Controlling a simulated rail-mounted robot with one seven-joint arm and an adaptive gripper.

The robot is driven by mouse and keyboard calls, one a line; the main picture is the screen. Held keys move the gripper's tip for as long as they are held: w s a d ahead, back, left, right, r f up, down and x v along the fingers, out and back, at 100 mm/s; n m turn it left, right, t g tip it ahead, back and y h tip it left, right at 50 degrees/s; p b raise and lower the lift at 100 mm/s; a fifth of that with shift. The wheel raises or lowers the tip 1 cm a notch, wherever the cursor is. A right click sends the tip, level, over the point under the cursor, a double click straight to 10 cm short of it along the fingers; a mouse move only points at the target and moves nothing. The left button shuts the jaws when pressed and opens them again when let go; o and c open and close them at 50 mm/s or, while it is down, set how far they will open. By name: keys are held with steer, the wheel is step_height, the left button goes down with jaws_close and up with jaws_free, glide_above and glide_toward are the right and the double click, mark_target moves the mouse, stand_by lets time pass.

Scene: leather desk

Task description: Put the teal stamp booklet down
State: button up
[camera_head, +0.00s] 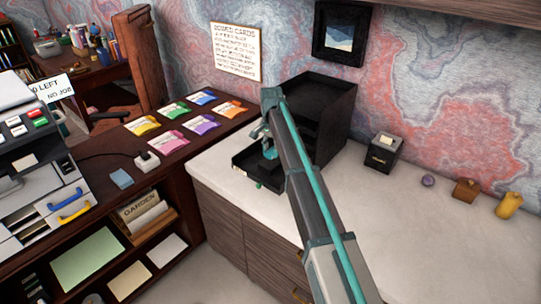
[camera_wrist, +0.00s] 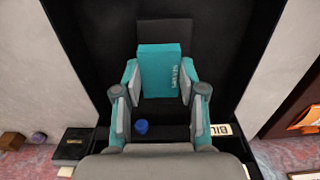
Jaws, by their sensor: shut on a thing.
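The teal stamp booklet (camera_wrist: 160,62) shows upright in the wrist view with pale lettering along its right side. My gripper (camera_wrist: 159,80) is shut on it, one finger at each side edge. The black tray (camera_wrist: 85,15) lies below it in the wrist view. In the head view my gripper (camera_head: 267,135) is over the pulled-out black tray (camera_head: 245,165) of the black organizer (camera_head: 325,105). A small teal patch shows at the fingers there. I cannot tell whether the booklet touches the tray floor.
A small blue round thing (camera_wrist: 141,127) and a label reading "BILL" (camera_wrist: 221,130) show near the fingers. A dark box (camera_head: 383,150), a purple ball (camera_head: 428,180), a brown block (camera_head: 466,189) and a yellow object (camera_head: 509,205) stand right. Colored packets (camera_head: 201,123) lie left. The white counter between is clear.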

mark_target(270, 151)
steer(key=shift+w+a+f, duration=0.1)
steer(key=shift+w+f, duration=0.1)
steer(key=shift+w+a+f+p, duration=0.15)
steer(key=shift+f+p, duration=0.3)
steer(key=shift+f, duration=1.35)
steer(key=shift+f, duration=0.15)
steer(key=o, duration=0.9)
step_height(270, 151, up, 12)
steer(key=shift+r+b, duration=0.2)
steer(key=shift+b, duration=0.95)
